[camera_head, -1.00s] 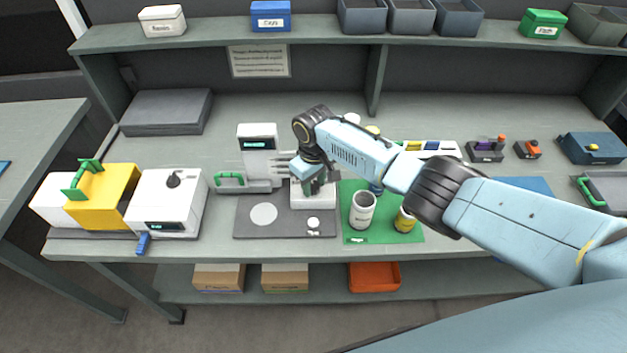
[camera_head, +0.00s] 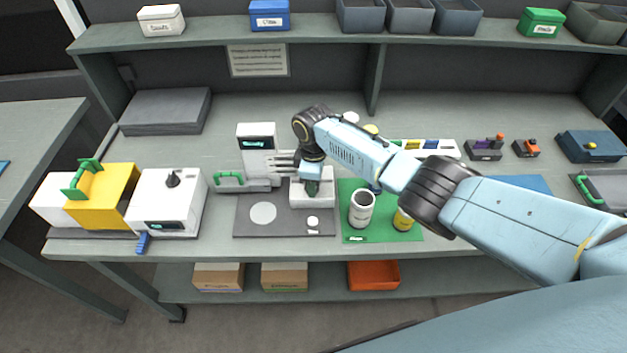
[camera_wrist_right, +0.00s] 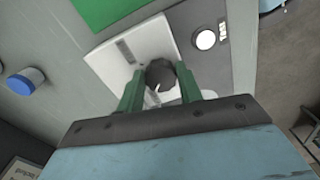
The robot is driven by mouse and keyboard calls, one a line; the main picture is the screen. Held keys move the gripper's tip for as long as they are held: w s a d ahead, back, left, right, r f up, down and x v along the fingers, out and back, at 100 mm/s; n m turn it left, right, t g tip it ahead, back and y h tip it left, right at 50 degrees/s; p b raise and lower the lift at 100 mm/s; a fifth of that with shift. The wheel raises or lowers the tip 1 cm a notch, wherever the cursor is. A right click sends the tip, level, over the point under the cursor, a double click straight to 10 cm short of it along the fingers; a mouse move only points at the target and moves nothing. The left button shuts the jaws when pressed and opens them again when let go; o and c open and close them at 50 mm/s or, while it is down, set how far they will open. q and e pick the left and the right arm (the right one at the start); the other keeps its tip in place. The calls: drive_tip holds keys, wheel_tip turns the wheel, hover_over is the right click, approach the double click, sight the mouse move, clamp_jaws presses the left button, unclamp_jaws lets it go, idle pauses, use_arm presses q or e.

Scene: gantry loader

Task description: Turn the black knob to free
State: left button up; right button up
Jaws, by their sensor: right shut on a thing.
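The black knob (camera_wrist_right: 161,75) sits on a small white block (camera_wrist_right: 132,55) in the right wrist view. A pale pointer mark shows on the knob. My right gripper (camera_wrist_right: 161,90) has its two green fingers on either side of the knob and is shut on it. In the head view my right gripper (camera_head: 312,186) reaches down onto the white block (camera_head: 326,199), and the knob is hidden behind it. My left gripper is not in view.
The block stands on a dark grey plate (camera_head: 250,228), beside a white display unit (camera_head: 257,146). A green mat (camera_head: 385,234) with a white jar (camera_head: 361,209) and a yellow jar (camera_head: 402,219) lies to the right. A white box (camera_head: 160,205) with another black knob stands left.

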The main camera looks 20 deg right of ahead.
idle(0.4)
drive_tip(key=o, duration=1)
wheel_tip(320, 180, up, 14)
drive_tip(key=shift+f+p, duration=0.25)
drive_tip(key=shift+p, duration=0.15)
drive_tip(key=shift+f, duration=0.1)
